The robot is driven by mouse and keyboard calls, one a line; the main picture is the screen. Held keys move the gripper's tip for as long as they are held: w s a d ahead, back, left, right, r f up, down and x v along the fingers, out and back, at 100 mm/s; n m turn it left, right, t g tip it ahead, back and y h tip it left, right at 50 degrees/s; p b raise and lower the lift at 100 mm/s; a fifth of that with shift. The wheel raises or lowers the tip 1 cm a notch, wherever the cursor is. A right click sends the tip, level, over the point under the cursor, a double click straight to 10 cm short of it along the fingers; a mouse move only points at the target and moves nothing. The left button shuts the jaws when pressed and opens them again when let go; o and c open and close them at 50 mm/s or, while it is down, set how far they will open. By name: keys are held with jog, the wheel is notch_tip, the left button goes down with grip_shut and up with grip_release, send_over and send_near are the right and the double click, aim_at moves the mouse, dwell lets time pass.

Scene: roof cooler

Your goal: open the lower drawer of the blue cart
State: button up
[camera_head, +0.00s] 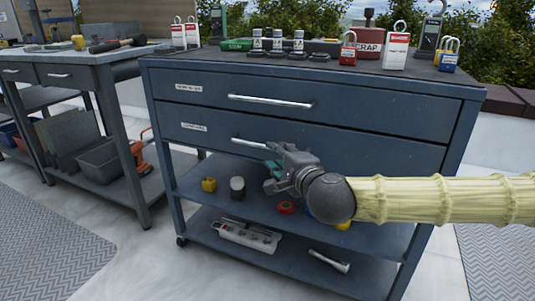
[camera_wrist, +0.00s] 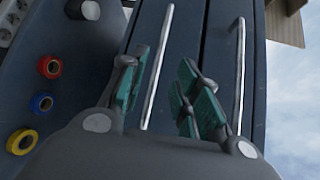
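The blue cart (camera_head: 160,120) has two drawers, one above the other. The lower drawer (camera_head: 190,118) looks shut, flush with the front, and has a long silver bar handle (camera_head: 248,142). My gripper (camera_head: 276,160) is at this handle and hides its right part in the head view. In the wrist view, my gripper (camera_wrist: 163,78) is open with teal pads, and the lower handle (camera_wrist: 157,70) runs between the two fingers. It lies nearer the left finger; contact is not clear. The upper drawer (camera_head: 390,108) is also shut; its handle (camera_head: 270,101) is free.
A workbench (camera_head: 75,60) stands at left. Open floor lies in front at left.

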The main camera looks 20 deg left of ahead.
aim_at(270, 151)
jog(key=b+x, duration=0.3)
jog(key=x, duration=0.4)
jog(key=shift+w, duration=0.1)
jog(key=shift+c, duration=0.5)
grip_shut()
